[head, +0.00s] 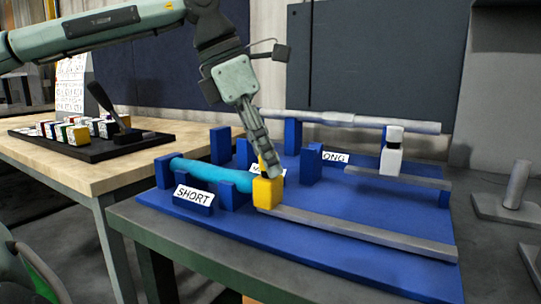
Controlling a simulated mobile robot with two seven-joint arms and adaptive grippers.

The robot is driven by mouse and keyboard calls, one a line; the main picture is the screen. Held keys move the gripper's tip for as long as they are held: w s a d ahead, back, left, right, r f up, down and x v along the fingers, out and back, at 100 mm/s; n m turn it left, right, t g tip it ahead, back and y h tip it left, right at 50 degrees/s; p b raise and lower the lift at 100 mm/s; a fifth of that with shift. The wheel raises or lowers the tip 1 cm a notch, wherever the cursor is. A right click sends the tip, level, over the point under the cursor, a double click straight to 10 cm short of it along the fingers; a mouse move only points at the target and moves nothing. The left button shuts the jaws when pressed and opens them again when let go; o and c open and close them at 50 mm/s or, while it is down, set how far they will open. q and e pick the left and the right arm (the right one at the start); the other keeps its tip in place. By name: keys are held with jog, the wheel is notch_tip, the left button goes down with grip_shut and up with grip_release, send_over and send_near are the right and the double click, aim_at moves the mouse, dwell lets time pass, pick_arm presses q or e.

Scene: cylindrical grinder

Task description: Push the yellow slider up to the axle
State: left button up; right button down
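The yellow slider (268,193) is a block at the left end of a grey rail (350,232) on the blue fixture board. A turquoise axle (212,174) lies across blue supports behind the "SHORT" label, and its right end meets the slider's left side in this view. Whether they truly touch is hard to tell. My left gripper (267,155) points down, its fingers together in one narrow column, with the tips at the top of the slider. The tips partly overlap the slider's upper part, so contact is unclear. My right gripper is not in view.
The blue board (330,205) lies on a green-grey table. A long grey axle (350,119) rests on posts behind, with a white slider (391,158) on another rail. Blue posts (311,164) stand near my gripper. A wooden table (60,165) with a black tray is at left.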

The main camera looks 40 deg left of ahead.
pick_arm(q)
jog(key=shift+o, duration=0.9)
jog(key=v, duration=1.2)
